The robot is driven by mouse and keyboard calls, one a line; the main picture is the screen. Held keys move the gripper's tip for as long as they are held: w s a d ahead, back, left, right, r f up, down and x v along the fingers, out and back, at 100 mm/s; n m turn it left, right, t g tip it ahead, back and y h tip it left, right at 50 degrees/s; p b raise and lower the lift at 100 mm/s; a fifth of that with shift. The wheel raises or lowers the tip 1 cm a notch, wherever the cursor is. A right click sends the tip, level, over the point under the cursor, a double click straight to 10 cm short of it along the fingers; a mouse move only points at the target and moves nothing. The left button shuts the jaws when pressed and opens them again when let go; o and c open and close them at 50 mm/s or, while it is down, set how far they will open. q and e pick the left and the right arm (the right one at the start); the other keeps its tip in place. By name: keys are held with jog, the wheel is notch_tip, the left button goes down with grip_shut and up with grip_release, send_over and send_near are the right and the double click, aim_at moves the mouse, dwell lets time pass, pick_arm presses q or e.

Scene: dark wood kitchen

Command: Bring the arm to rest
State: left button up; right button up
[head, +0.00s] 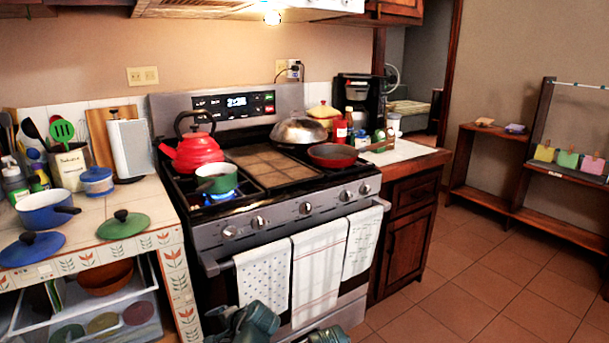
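Teal-green parts of my own arms show low at the bottom edge of the head view, in front of the oven door. No gripper fingers can be made out on them, and nothing is seen held. The stove (292,222) stands just beyond them. A green pot (216,178) sits on its front left burner, where a blue flame burns. A red kettle (193,153) stands on the back left burner.
Towels (319,268) hang from the oven handle close to my arm parts. The left counter holds a blue pot (44,210), a blue lid (32,249) and a green lid (123,224). An open drawer (85,299) lies below. The tiled floor at right is clear.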

pick_arm(q)
jog(key=s+d+f+n+g+h, duration=0.55)
jog(key=s+f+n+h, duration=0.2)
jog(key=s, duration=0.25)
jog(key=s+d+m+y, duration=0.1)
jog(key=s+d+m, duration=0.35)
jog(key=d, duration=0.75)
notch_tip(320, 180, up, 27)
jog(key=s+n+p, duration=0.1)
jog(key=p, duration=2.5)
jog(key=shift+s+p, duration=0.35)
